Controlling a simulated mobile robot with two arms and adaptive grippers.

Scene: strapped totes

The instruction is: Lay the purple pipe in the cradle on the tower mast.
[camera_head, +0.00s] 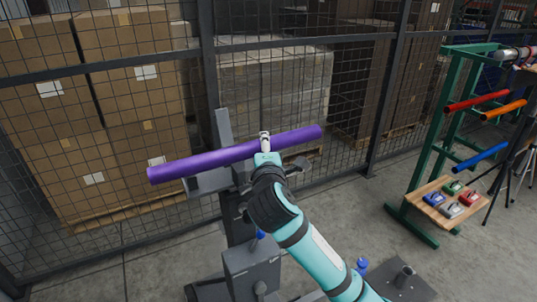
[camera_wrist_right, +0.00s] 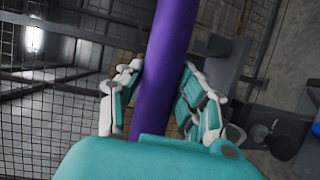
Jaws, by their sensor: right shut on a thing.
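The purple pipe (camera_head: 205,161) is a long smooth tube, slightly tilted across the head view, its right end higher in the picture. My right gripper (camera_head: 265,146) is shut on it right of its middle. In the right wrist view the pipe (camera_wrist_right: 165,50) runs between both fingers of the gripper (camera_wrist_right: 160,97). The grey tower mast (camera_head: 240,228) stands behind and below the pipe. The cradle's grey upright plate (camera_head: 224,126) shows behind the pipe. The pipe and my arm hide much of the cradle; I cannot tell whether they touch. My left gripper is not in view.
A wire mesh fence (camera_head: 290,85) stands close behind the mast, with stacked cartons (camera_head: 110,90) beyond. At right, a green rack (camera_head: 447,120) holds red, orange and blue pipes above a wooden board (camera_head: 430,203). A grey box (camera_head: 252,262) sits low on the mast.

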